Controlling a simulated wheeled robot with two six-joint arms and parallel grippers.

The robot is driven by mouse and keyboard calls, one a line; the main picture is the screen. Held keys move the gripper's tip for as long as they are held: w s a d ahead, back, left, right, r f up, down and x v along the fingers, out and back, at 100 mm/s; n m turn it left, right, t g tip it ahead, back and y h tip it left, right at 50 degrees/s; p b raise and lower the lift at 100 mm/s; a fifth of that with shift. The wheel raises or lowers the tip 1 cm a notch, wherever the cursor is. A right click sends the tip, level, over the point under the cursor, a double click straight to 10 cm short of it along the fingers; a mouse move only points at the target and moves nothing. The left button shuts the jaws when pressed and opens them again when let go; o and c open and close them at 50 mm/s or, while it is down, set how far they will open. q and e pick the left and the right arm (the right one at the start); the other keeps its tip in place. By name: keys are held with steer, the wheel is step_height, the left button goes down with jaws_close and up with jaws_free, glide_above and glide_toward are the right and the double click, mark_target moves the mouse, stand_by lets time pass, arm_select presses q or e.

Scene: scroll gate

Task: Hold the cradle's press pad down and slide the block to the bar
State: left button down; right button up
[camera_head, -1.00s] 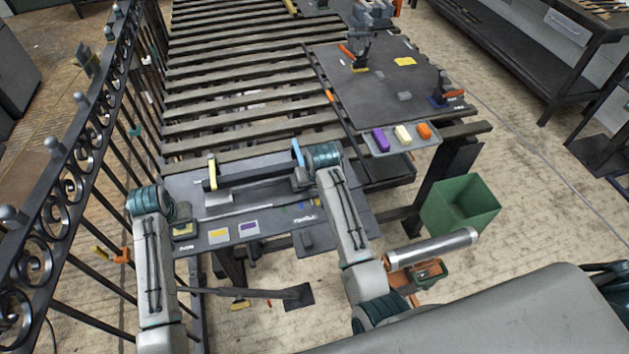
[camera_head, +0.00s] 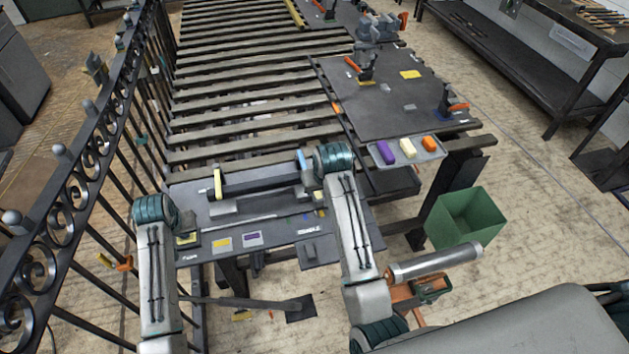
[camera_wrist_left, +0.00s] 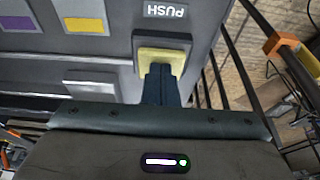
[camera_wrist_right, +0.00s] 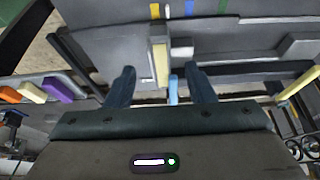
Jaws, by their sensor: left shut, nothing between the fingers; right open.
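The yellow press pad (camera_wrist_left: 165,58) sits in a dark frame marked PUSH in the left wrist view. It also shows at the near left of the dark cradle board in the head view (camera_head: 187,239). My left gripper (camera_wrist_left: 160,70) is shut and empty, its tips over the pad; I cannot tell whether they press it. A light grey block (camera_head: 224,208) lies on the board by a dark channel with a yellow end piece (camera_head: 217,184) and a blue one (camera_head: 301,160). My right gripper (camera_wrist_right: 160,82) is open. A pale yellow upright piece (camera_wrist_right: 160,58) shows between its fingers, apparently ungripped.
A tray (camera_head: 418,157) holds purple, cream and orange pieces to the right. A green bin (camera_head: 465,218) stands on the floor. A black iron railing (camera_head: 60,215) runs along the left.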

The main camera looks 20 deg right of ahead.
arm_select(q)
steer(key=shift+f, duration=0.1)
arm_select(e)
steer(key=v, duration=0.5)
steer(key=shift+r, duration=0.1)
arm_select(q)
steer(key=shift+a+r+p, duration=0.1)
steer(key=shift+r+p, duration=0.55)
steer(key=shift+r, duration=0.65)
steer(key=shift+w+r, duration=0.1)
steer(key=shift+r, duration=2.15)
arm_select(e)
steer(key=shift+w+r, duration=0.1)
steer(key=shift+r, duration=0.35)
